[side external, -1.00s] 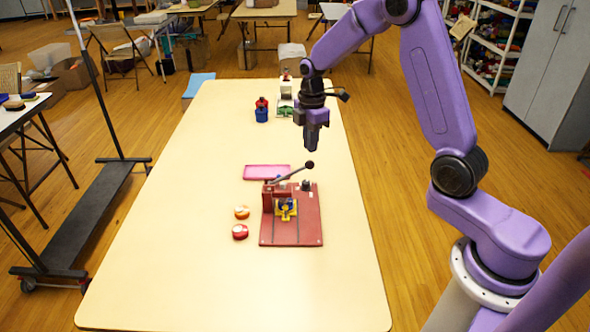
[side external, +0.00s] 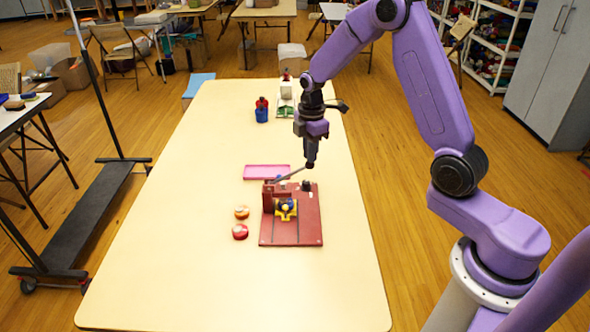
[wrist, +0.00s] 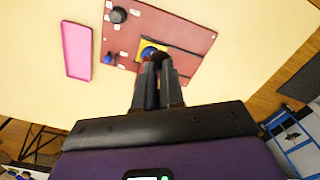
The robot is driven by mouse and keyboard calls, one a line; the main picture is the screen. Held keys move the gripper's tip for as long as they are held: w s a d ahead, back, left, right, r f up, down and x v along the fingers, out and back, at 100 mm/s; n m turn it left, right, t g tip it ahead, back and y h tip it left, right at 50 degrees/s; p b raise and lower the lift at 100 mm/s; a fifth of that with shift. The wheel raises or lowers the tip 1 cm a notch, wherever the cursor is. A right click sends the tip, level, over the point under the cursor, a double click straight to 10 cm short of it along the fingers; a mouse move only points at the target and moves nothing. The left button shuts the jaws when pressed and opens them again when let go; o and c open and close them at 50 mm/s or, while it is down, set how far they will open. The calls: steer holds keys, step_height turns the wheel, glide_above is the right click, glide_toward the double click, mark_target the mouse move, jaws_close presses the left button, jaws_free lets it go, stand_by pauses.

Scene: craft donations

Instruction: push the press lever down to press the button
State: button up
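The red press (side external: 309,225) stands on the table, with a post at its left. Its thin metal lever (side external: 290,175) slants up to the right from the post. The lever's dark ball end is hidden at my gripper (side external: 310,164), whose fingertips are at or touching it. A yellow holder with a blue button part (side external: 286,207) sits on the base below the lever. In the wrist view my fingers (wrist: 158,70) point down over the red base (wrist: 190,40), close together with a dark reddish gap. Whether they grip the ball is unclear.
A pink tray (side external: 266,172) lies just behind the press. An orange button (side external: 242,212) and a red button (side external: 240,232) lie to its left. The table's left side and front are clear.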

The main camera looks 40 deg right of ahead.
steer(key=shift+s+d+f, duration=0.25)
steer(key=shift+s+f, duration=0.05)
steer(key=shift+f, duration=0.4)
steer(key=shift+s+d+f, duration=0.25)
steer(key=shift+f, duration=0.4)
stand_by(1.2)
steer(key=shift+s+d+f, duration=0.15)
steer(key=shift+f, duration=0.4)
steer(key=shift+s+d+f, duration=0.1)
steer(key=shift+f, duration=0.45)
stand_by(1.7)
step_height(320, 180, up, 9)
steer(key=shift+f, duration=0.2)
stand_by(0.9)
stand_by(1.1)
